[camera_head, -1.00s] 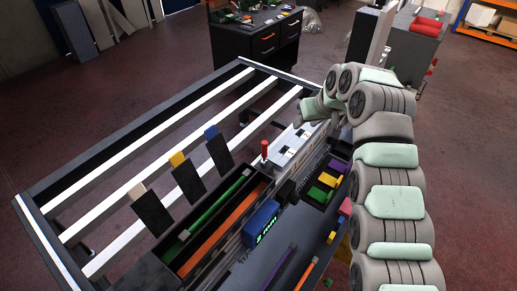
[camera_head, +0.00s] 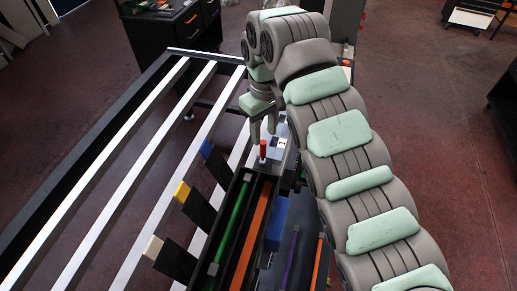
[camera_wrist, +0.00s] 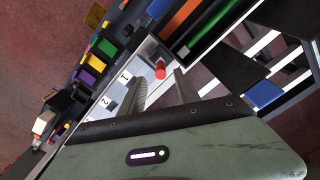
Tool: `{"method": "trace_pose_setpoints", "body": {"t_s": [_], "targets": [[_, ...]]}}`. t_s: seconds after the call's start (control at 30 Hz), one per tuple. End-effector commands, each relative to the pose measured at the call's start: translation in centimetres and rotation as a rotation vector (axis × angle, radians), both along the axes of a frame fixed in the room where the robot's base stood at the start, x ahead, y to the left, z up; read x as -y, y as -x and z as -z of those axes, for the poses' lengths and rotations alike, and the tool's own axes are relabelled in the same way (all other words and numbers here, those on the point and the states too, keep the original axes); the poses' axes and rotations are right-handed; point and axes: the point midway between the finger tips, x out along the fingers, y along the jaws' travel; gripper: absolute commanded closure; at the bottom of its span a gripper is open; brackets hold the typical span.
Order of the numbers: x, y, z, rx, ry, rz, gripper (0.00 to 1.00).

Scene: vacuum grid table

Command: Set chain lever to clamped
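The lever with a red knob (camera_head: 263,149) stands upright at the end of the long trays, beside a light panel (camera_head: 280,134). In the wrist view the red knob (camera_wrist: 160,70) is just beyond the fingertips, and the panel (camera_wrist: 118,88) carries the labels 1 and 2. My gripper (camera_head: 264,134) points down close to the knob, seemingly just above or behind it. In the wrist view its two fingers (camera_wrist: 161,82) are apart with nothing between them. I cannot tell whether a finger touches the knob.
Long trays with a green bar (camera_head: 232,220) and an orange bar (camera_head: 254,222) run from the lever. Upright black plates with blue, yellow (camera_head: 182,191) and white tops stand to the left. Yellow and purple blocks (camera_wrist: 95,63) lie beyond the panel. White rails (camera_head: 150,150) span the table frame.

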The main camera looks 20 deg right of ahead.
Motion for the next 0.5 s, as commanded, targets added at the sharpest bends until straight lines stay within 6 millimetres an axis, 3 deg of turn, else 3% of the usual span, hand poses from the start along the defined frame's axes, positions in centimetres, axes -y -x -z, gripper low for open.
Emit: {"method": "trace_pose_setpoints", "body": {"t_s": [0.5], "targets": [[-0.2,0.0,6.1,0.003,-0.005,0.000,0.61]]}}
